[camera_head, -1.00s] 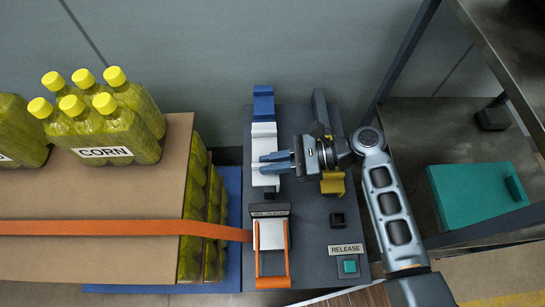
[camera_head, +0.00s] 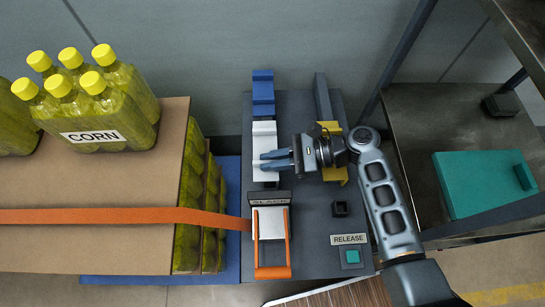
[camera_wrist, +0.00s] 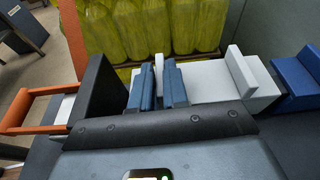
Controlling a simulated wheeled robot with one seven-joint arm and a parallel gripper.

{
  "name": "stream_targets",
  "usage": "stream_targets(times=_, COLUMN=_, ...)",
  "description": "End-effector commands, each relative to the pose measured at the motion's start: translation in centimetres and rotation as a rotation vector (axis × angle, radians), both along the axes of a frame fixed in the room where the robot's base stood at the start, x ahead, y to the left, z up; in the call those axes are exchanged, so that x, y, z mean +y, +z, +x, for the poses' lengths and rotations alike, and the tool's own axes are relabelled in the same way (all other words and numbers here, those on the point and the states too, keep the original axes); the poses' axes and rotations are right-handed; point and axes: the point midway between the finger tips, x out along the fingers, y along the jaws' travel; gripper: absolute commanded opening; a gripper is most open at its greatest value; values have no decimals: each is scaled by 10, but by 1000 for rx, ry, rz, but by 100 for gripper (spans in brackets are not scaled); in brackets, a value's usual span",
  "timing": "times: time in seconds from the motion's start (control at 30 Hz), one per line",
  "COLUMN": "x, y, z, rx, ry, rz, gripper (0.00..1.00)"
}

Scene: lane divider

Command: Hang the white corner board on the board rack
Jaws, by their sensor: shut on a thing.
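The white corner board (camera_head: 264,140) lies lengthwise on the dark grey bench top (camera_head: 308,258), just in front of a blue stepped piece (camera_head: 263,95). My gripper (camera_head: 275,160) reaches it from the right with its blue fingers. In the wrist view my gripper (camera_wrist: 157,85) is shut on a thin white upright part of the white corner board (camera_wrist: 215,80). The fingers hide some of it. Whether it is clear of the bench cannot be told. A dark upright bar (camera_head: 322,98) with a yellow piece (camera_head: 334,174) stands right of it; I cannot tell if this is the board rack.
An orange strap (camera_head: 120,216) runs from a carton (camera_head: 90,250) with corn bottles (camera_head: 100,115) to a buckle (camera_head: 270,225) near the board. A green release button (camera_head: 352,256) is front right. A metal shelf with a teal case (camera_head: 485,185) stands right.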

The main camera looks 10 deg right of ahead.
Motion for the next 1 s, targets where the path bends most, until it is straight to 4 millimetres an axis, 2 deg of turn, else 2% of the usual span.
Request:
stream_targets(times=0.47, x=0, y=0, z=0, rx=0, ry=0, rz=0, gripper=0)
stream_targets(times=1.0, x=0, y=-9, z=0, rx=1, ry=0, rz=0, gripper=0)
